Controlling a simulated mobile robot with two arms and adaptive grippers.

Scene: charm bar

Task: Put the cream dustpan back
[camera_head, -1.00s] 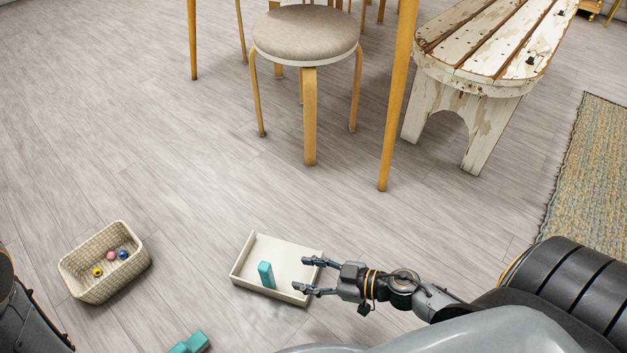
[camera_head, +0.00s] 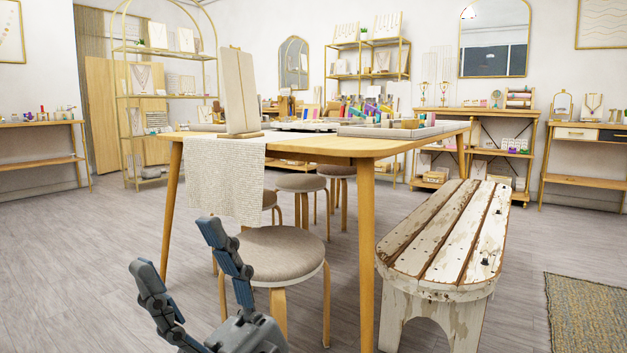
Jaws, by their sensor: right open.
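My right gripper (camera_head: 174,243) is raised at the lower left of the head view, fingers spread apart and pointing up, with nothing between them. It shows in front of the stool (camera_head: 280,252) and the table, apart from both as far as I can tell. No cream dustpan is visible in the current view. My left gripper is out of view.
A wooden table (camera_head: 330,146) bears a beige display stand (camera_head: 240,92), a hanging woven cloth (camera_head: 222,180) and several small goods. A worn white bench (camera_head: 455,240) stands right, near a woven rug (camera_head: 590,310). Shelves line the walls. Left floor is clear.

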